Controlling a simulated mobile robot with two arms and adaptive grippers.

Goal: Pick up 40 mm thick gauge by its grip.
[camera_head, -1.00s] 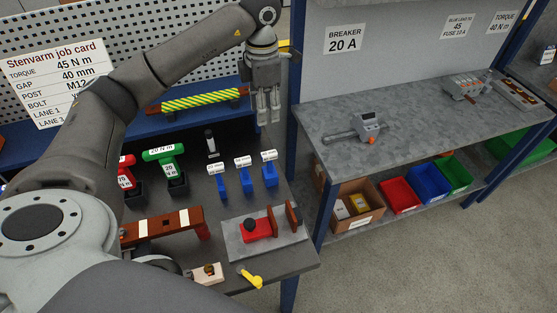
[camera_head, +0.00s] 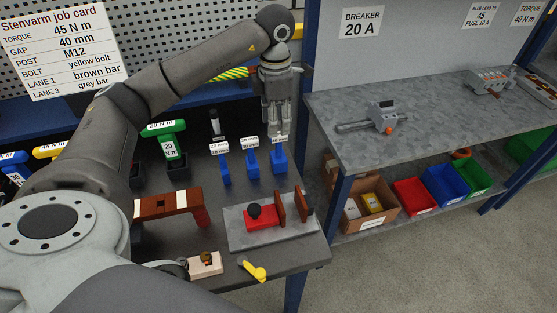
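Three blue gauges with white labelled grips stand in a row on the dark bench: a left one (camera_head: 225,168), a middle one (camera_head: 252,161) and a right one (camera_head: 283,163). The label print is too small to read surely, so I cannot tell by reading which is 40 mm. My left gripper (camera_head: 279,128) points down over the right gauge, its fingers apart. The fingertips are at or just above that gauge's white grip; contact cannot be told. My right gripper is not in view.
A grey plate (camera_head: 236,238) with a red block and brown uprights lies in front of the gauges. A green-handled tool (camera_head: 170,143) stands left, a dark post with a pale top (camera_head: 215,124) behind. A blue frame post (camera_head: 310,120) rises close right of my gripper.

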